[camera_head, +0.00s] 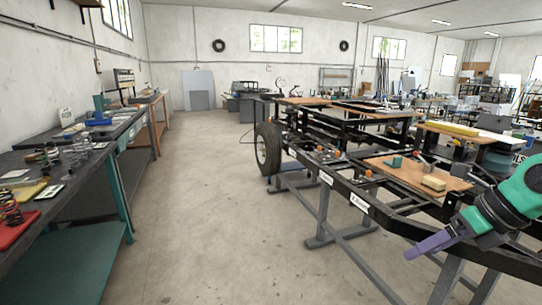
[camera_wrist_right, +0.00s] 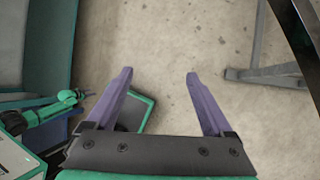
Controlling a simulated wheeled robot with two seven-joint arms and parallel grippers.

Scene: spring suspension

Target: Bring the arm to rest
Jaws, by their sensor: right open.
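My right gripper (camera_head: 408,254) comes in from the right in the head view, in front of the frame on stands, with its purple fingers pointing left and slightly down. In the right wrist view my right gripper (camera_wrist_right: 160,74) has its two purple fingers wide apart, with only bare floor between the tips. It holds nothing. A green and black arm, which looks like my left one, shows at the left of the wrist view. Its small gripper end (camera_wrist_right: 84,93) is too small to read. The left arm does not show in the head view.
A dark vehicle frame (camera_head: 368,205) on grey stands fills the right, with a wheel (camera_head: 268,149) and a wooden board (camera_head: 415,176) on it. A workbench (camera_head: 95,165) with springs and parts runs along the left. The floor (camera_head: 215,190) between them is clear.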

